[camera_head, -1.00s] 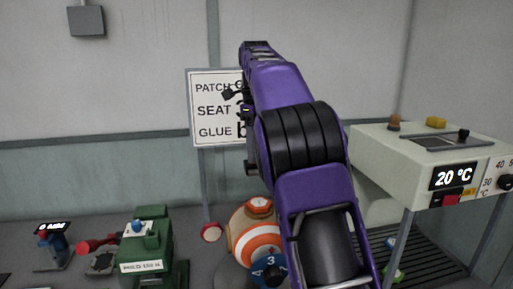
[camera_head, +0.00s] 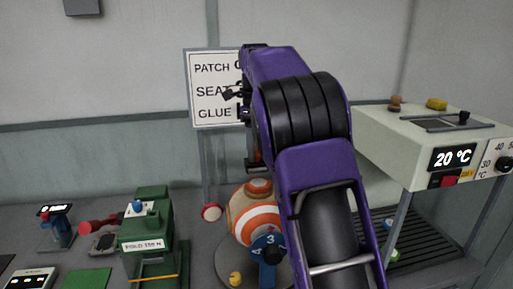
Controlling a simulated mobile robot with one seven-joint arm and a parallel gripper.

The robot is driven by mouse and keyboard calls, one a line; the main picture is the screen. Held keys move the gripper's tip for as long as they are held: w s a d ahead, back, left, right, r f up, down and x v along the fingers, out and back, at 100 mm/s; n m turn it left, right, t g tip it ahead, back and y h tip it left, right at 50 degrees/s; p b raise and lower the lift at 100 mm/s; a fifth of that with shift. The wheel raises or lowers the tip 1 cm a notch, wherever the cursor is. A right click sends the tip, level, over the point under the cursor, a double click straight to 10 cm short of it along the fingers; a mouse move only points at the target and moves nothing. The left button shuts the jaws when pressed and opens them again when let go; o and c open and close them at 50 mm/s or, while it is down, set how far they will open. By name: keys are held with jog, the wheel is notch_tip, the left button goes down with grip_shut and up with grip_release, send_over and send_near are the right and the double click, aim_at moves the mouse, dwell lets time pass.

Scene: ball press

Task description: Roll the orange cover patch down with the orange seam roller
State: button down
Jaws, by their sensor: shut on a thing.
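An orange and white striped ball (camera_head: 244,212) sits on a round grey base on the bench, partly behind my purple arm. Its top has an orange-brown area, but I cannot tell a separate cover patch from the ball's own stripes. A blue dial marked 3 (camera_head: 268,246) stands at the front of the ball. My gripper is hidden behind my arm; only dark wrist parts show at the arm's left edge. The orange seam roller cannot be made out; a thin orange sliver shows beside the arm above the ball.
A red-handled tool (camera_head: 97,226) and a blue device (camera_head: 57,232) are further left. A cream heater box (camera_head: 430,145) reading 20 °C stands right. A sign (camera_head: 212,85) is behind. A small yellow knob (camera_head: 235,279) is at the base.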

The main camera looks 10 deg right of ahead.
jog(key=shift+f+b, duration=0.55)
jog(key=shift+f, duration=0.45)
dwell(0.3)
jog(key=shift+s+f+b, duration=0.1)
jog(key=shift+s+b, duration=1.1)
jog(key=shift+s, duration=0.3)
jog(key=shift+s+f+b, duration=0.1)
jog(key=shift+s+b, duration=0.9)
jog(key=shift+s, duration=0.45)
jog(key=shift+r+p, duration=0.25)
jog(key=shift+p, duration=0.2)
jog(key=w+p, duration=0.2)
jog(key=p, duration=0.1)
jog(key=shift+w+r, duration=0.2)
jog(key=shift+w+f+p, duration=0.15)
jog(key=shift+w+p, duration=0.25)
jog(key=shift+w, duration=0.5)
jog(key=shift+w+f+p, duration=0.15)
jog(key=shift+w+p, duration=0.25)
jog(key=shift+w, duration=0.45)
